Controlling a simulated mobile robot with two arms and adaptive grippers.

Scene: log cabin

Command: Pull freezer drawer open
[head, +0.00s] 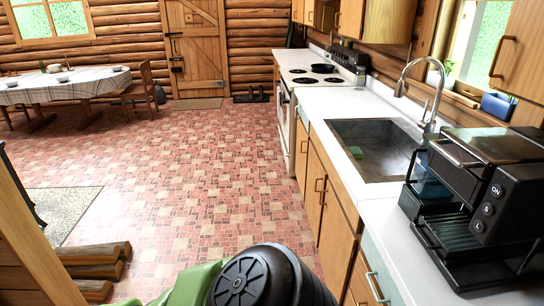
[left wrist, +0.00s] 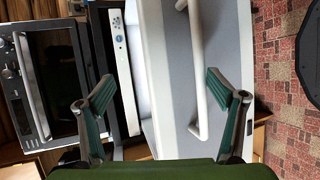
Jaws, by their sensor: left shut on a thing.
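The freezer drawer (left wrist: 168,75) shows in the left wrist view as a pale grey-white front, turned sideways in the picture. Its long white bar handle (left wrist: 199,70) runs along the right part of the front. A bright gap shows along the drawer's left edge. The head view does not show the freezer, and my right gripper is in neither view.
A dark oven (left wrist: 45,85) with a metal handle is left of the drawer in the wrist view.

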